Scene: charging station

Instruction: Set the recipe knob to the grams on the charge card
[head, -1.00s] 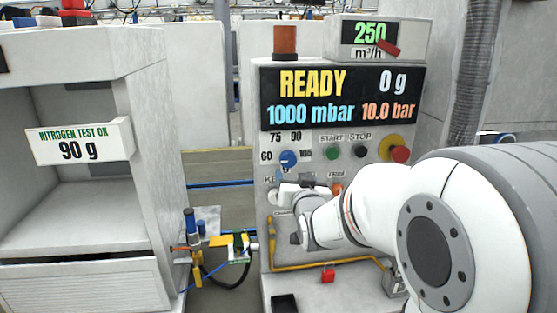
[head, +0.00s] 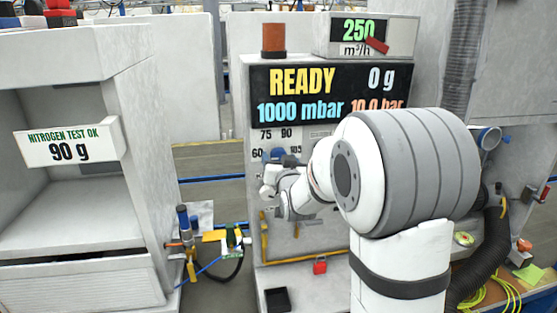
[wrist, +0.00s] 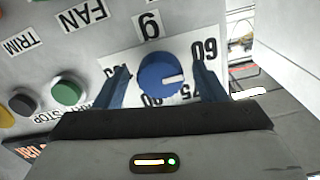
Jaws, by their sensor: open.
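The charge card (head: 68,145) on the left cabinet reads "NITROGEN TEST OK 90 g". The blue recipe knob (wrist: 162,80) sits on the panel among the labels 60, 75, 90 and 105. The panel appears upside down in the wrist view. The knob's white mark points right there, between 60 and 75. My gripper (wrist: 159,65) is open, one blue finger on either side of the knob; gaps show between fingers and knob. Whether the fingertips reach its depth is unclear. In the head view, my gripper (head: 270,178) partly covers the knob (head: 273,155).
The display (head: 335,92) reads READY, 0 g, 1000 mbar and 10.0 bar. The green START button (wrist: 66,91) and black STOP button (wrist: 23,101) sit beside the knob. A red padlock (head: 320,264) is low on the station. My arm hides the panel's right side.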

